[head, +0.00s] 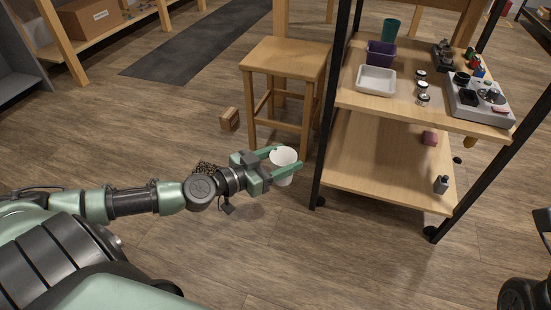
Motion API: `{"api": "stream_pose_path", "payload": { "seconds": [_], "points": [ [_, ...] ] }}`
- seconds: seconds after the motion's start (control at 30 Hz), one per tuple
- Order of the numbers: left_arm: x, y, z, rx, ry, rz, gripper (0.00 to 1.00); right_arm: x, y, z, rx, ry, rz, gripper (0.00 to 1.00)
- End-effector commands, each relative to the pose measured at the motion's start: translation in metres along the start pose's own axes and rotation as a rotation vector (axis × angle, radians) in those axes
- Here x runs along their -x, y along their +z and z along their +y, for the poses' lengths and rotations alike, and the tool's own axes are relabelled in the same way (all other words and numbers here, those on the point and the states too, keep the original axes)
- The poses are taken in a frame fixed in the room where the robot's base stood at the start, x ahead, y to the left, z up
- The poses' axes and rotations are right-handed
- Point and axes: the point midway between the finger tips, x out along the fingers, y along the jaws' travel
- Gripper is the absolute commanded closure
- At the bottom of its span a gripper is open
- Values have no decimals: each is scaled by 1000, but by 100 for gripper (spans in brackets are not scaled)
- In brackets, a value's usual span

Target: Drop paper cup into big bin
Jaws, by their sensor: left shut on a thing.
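A white paper cup (284,156) is held between the green fingers of my left gripper (284,164). The gripper is shut on the cup, with one finger on its far side and one on its near side. The cup is roughly upright, its open rim facing up, in the air in front of the wooden chair and left of the shelf's front post. My right gripper is not in view. I see nothing that is clearly a big bin.
A wheeled shelf (360,185) with black posts is on the right, holding a white tray (376,80) and small parts. A small brown box (229,119) is on the floor. The floor (300,260) in front is clear.

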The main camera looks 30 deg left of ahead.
Motion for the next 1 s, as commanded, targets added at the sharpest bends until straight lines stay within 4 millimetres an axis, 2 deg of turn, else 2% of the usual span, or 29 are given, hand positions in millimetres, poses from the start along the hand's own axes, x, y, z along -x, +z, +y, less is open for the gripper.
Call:
{"api": "stream_pose_path", "payload": {
  "seconds": [0.2,0.53,0.8,0.87,1.0],
  "points": [
    [16,-33,40,-22,162,2,80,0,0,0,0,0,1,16],
    [38,-69,78,-46,331,6,80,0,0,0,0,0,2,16],
    [76,-110,119,-83,545,13,80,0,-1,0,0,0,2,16],
    [81,-117,124,-87,577,15,80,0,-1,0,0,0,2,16],
    [82,-117,125,-85,583,13,80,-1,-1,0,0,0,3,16]
  ]
}}
